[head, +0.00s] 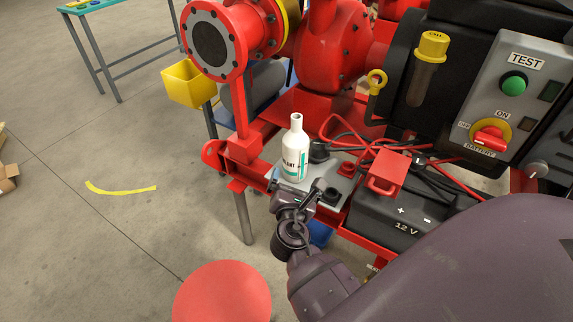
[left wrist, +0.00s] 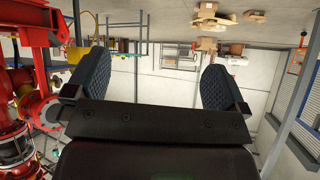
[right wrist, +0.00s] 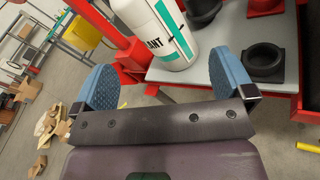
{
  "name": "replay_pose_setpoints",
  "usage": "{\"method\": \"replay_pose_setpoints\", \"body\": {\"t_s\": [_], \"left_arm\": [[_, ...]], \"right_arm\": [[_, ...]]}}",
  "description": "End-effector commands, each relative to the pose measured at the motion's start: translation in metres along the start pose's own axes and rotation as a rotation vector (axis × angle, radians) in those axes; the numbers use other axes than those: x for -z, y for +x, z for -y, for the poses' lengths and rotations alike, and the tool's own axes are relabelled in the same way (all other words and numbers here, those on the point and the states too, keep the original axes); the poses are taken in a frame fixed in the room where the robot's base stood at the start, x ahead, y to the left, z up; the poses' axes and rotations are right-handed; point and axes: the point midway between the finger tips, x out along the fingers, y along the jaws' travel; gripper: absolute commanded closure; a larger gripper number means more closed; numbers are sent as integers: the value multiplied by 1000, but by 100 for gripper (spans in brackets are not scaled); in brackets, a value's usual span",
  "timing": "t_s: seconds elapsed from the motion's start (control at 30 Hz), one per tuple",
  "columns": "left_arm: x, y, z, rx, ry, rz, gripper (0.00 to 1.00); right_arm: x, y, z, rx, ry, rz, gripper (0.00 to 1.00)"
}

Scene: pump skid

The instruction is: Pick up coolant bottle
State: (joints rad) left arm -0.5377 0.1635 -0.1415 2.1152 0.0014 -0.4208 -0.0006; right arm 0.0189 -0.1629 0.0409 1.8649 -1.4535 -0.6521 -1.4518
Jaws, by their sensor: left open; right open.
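The coolant bottle (head: 296,150) is white with a green label and stands upright on a grey shelf plate (head: 328,191) at the front of the red skid. My right gripper (head: 305,192) is just in front of the bottle. Nothing is between those fingers. My left gripper (left wrist: 155,80) is open and empty in its wrist view, pointing away toward the room. It does not show in the head view.
Dark caps (right wrist: 263,62) sit on the plate right of the bottle. A 12 V battery (head: 395,215) with red and black cables stands to the right, below the control box (head: 515,95). A red flanged pipe (head: 212,42) and yellow bucket (head: 190,82) are behind left. Floor at left is mostly clear.

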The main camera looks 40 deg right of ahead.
Motion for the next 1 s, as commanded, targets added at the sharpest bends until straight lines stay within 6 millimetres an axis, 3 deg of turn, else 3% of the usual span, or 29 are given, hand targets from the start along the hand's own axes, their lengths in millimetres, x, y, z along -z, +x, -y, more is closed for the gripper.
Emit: {"method": "replay_pose_setpoints", "body": {"t_s": [0.03,0.07,0.3,0.6,1.0], "left_arm": [[-18,5,-3,-5,0,30,0],[-21,6,-3,-6,0,35,0],[-23,12,-7,-11,-4,37,0],[-22,13,-8,-10,-8,36,0],[-31,14,-8,-10,-8,51,0]], "right_arm": [[16,3,2,18,-99,16,0],[17,4,0,25,-152,33,0],[16,13,-11,57,-372,107,0],[9,53,-11,58,-381,114,0],[8,86,-8,58,-381,112,0]]}}
